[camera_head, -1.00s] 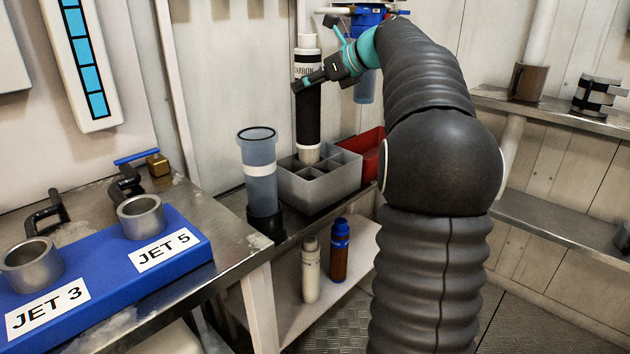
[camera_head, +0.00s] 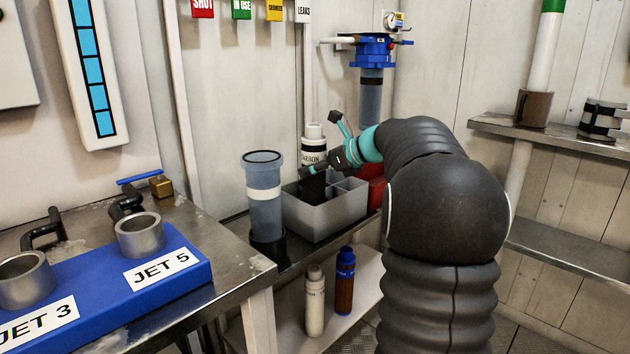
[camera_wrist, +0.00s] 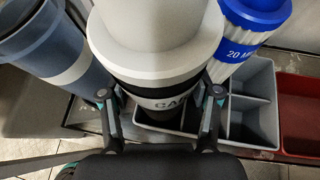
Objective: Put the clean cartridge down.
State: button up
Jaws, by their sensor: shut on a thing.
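The clean cartridge (camera_head: 314,134) is a dark cylinder with a white top and a label reading CARBON. It stands about upright with its lower part down inside the grey divided crate (camera_head: 325,222). The crate walls hide its foot, so I cannot tell whether it touches the bottom. My gripper (camera_head: 322,167) is shut around the cartridge just above the crate's rim. In the wrist view, the fingers (camera_wrist: 160,100) lie on both sides of the cartridge's label band, and its broad white top (camera_wrist: 155,30) fills the upper middle. Other crate compartments (camera_wrist: 250,118) look empty.
A clear blue housing (camera_head: 264,205) stands close left of the crate. A red bin (camera_head: 377,191) is right of it. A blue-capped cartridge (camera_wrist: 255,15) shows beside mine in the wrist view. A blue filter head (camera_head: 375,50) hangs on the wall behind.

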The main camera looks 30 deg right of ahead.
aim_at(315, 179)
jog(key=shift+f, duration=1.6)
jog(key=o, duration=1.5)
jog(key=shift+c, duration=0.2)
jog(key=shift+r, duration=0.1)
jog(key=shift+s+d+r, duration=0.1)
jog(key=shift+s+r, duration=0.05)
jog(key=v, duration=1.1)
jog(key=shift+s+r, duration=0.2)
jog(key=shift+d, duration=0.15)
